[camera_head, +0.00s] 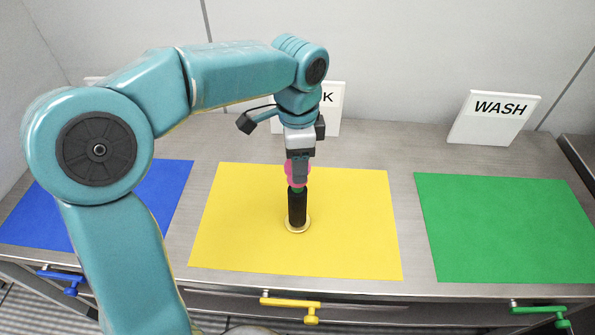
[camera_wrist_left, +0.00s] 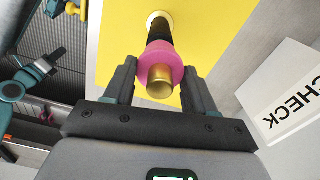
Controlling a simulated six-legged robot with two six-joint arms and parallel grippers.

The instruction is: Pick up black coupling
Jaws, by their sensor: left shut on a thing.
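The black coupling (camera_head: 297,208) is upright over the middle of the yellow mat (camera_head: 350,200). It has a black body, a pale gold flange at its foot and a pink collar near its top. My left gripper (camera_head: 299,181) points down from above and is shut on the black coupling around its upper part. In the left wrist view the coupling's pink collar (camera_wrist_left: 160,65) and gold end sit between the two fingers of the gripper (camera_wrist_left: 160,78). The flange appears to rest on the mat. My right gripper is not in view.
A blue mat (camera_head: 40,215) lies at left and a green mat (camera_head: 505,225) at right; both are bare. A WASH sign (camera_head: 495,118) stands behind the green mat. A CHECK sign (camera_wrist_left: 290,100) stands behind the yellow one. Colored drawer handles line the counter's front.

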